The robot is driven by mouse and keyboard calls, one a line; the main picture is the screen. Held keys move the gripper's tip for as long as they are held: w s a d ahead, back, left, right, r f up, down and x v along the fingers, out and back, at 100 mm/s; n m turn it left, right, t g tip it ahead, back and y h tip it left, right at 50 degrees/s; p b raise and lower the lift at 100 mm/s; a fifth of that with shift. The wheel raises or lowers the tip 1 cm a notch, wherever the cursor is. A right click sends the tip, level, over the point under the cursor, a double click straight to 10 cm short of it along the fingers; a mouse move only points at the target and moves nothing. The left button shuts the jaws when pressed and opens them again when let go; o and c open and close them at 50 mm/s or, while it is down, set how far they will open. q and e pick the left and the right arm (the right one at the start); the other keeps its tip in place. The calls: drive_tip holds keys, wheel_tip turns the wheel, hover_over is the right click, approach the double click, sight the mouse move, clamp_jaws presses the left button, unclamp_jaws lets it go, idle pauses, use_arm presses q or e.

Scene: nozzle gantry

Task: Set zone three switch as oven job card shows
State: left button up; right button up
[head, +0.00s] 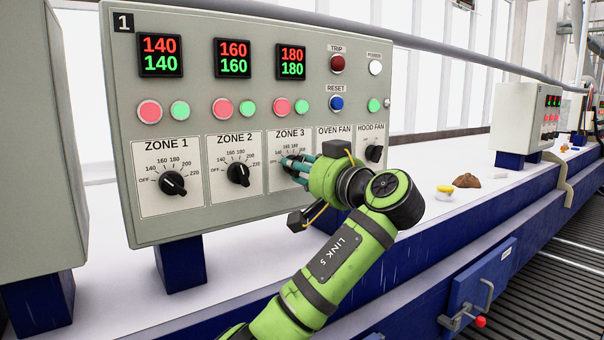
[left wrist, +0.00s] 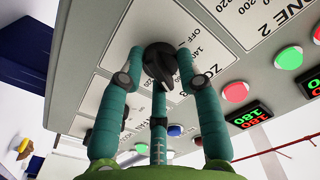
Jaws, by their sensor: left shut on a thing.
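The zone 3 switch (head: 292,172) is a black knob on the grey control panel (head: 255,45), below the red and green 180 display. My left gripper (head: 287,163) covers most of it in the head view. In the left wrist view the knob (left wrist: 159,62) sits between the teal fingers of my gripper (left wrist: 160,75), which are shut on it. Its exact pointer setting is hard to read past the fingers. The zone 1 knob (head: 172,183) and zone 2 knob (head: 238,174) are free. I see no job card. My right gripper is out of view.
The hood fan knob (head: 374,153) is close to the right of my left wrist; the oven fan switch is hidden behind it. Red trip (head: 337,63) and blue reset (head: 336,103) buttons are above. A yellow item (head: 445,189) and a brown lump (head: 467,180) lie on the white ledge.

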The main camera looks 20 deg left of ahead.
use_arm(q)
drive_tip(key=shift+f+m+b, duration=0.2)
drive_tip(key=shift+m+b, duration=0.5)
drive_tip(key=shift+m, duration=1.1)
drive_tip(key=o, duration=1.1)
drive_tip(key=shift+o, duration=0.2)
drive_tip(key=shift+a+r, duration=0.1)
drive_tip(key=shift+a, duration=0.05)
drive_tip(key=v, duration=1.2)
